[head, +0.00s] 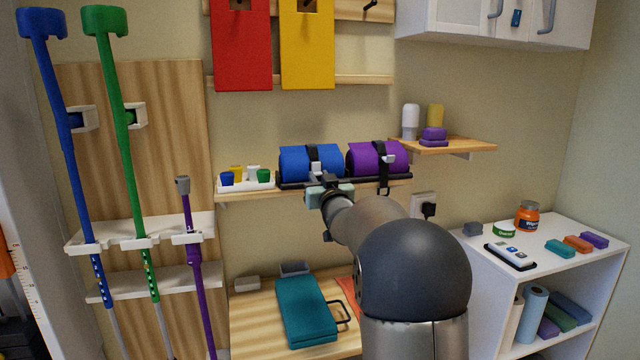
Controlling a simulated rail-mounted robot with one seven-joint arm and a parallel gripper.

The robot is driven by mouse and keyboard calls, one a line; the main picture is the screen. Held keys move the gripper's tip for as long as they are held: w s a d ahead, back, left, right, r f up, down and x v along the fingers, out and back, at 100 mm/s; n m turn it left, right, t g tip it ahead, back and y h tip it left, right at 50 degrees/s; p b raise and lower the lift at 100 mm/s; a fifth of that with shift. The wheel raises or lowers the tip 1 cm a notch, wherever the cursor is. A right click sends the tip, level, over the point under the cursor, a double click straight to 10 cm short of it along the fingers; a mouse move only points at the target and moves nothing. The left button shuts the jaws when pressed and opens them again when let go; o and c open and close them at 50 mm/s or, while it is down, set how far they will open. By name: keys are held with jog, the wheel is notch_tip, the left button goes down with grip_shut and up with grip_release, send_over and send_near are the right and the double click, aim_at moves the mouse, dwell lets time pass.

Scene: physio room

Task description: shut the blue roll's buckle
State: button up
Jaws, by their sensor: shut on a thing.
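The blue roll (295,163) lies on a black rack (290,185) on the wall shelf. A black strap (312,152) runs over its front, with a small grey buckle (315,168) low on the front. My gripper (326,181) is at the roll's lower front, right at the buckle. It appears shut on the buckle part of the strap. The fingertips are small and partly hidden by my wrist, so whether the buckle's halves are joined cannot be told.
A white tray of small coloured cups (246,186) stands on the left. A wooden shelf with bottles (450,146) is farther right.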

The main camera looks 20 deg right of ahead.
jog(key=o, duration=1)
jog(key=shift+r, duration=0.1)
jog(key=shift+s+f, duration=0.2)
jog(key=shift+s, duration=0.35)
jog(key=b+v, duration=0.3)
jog(key=v, duration=1.3)
jog(key=shift+s+r, duration=0.1)
jog(key=shift+s, duration=0.1)
